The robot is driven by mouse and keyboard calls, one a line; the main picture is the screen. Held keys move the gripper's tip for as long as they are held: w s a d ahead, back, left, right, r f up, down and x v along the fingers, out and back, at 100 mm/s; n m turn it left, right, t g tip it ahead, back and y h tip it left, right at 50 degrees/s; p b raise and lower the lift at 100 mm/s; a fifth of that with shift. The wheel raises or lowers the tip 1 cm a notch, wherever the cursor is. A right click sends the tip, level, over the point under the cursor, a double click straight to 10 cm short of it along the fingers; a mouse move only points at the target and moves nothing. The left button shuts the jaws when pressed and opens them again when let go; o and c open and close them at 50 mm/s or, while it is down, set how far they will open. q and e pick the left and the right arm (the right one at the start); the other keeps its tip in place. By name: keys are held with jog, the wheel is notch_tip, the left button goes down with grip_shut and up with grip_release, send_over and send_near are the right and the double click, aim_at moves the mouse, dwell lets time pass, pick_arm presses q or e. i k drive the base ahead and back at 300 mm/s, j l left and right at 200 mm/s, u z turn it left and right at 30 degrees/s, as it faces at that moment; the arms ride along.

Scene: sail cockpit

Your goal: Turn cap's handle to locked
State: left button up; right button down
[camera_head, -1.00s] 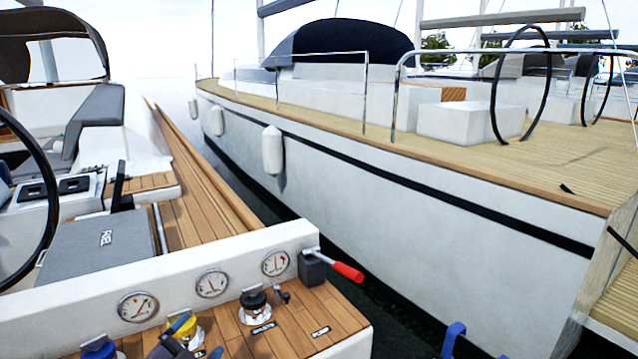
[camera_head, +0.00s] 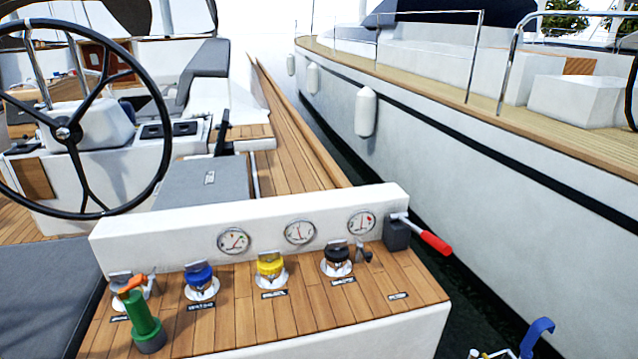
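A row of deck caps stands on the teak panel. They are a blue cap (camera_head: 200,277), a yellow cap (camera_head: 270,266) and a black cap (camera_head: 337,254), each with a grey handle on top. I cannot tell which handles are locked. Part of my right gripper (camera_head: 520,350) shows at the bottom right edge with a blue finger, off the panel and away from the caps. Its opening is unclear.
A white ledge with several round gauges (camera_head: 299,232) backs the panel. A red-handled lever (camera_head: 432,242) juts out at its right end. A black steering wheel (camera_head: 62,132) stands at left. A white boat hull (camera_head: 440,165) lies to the right across dark water.

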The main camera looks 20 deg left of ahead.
aim_at(197, 266)
jog(key=u, duration=1.25)
jog(key=l+z, duration=0.45)
jog(key=l, duration=0.1)
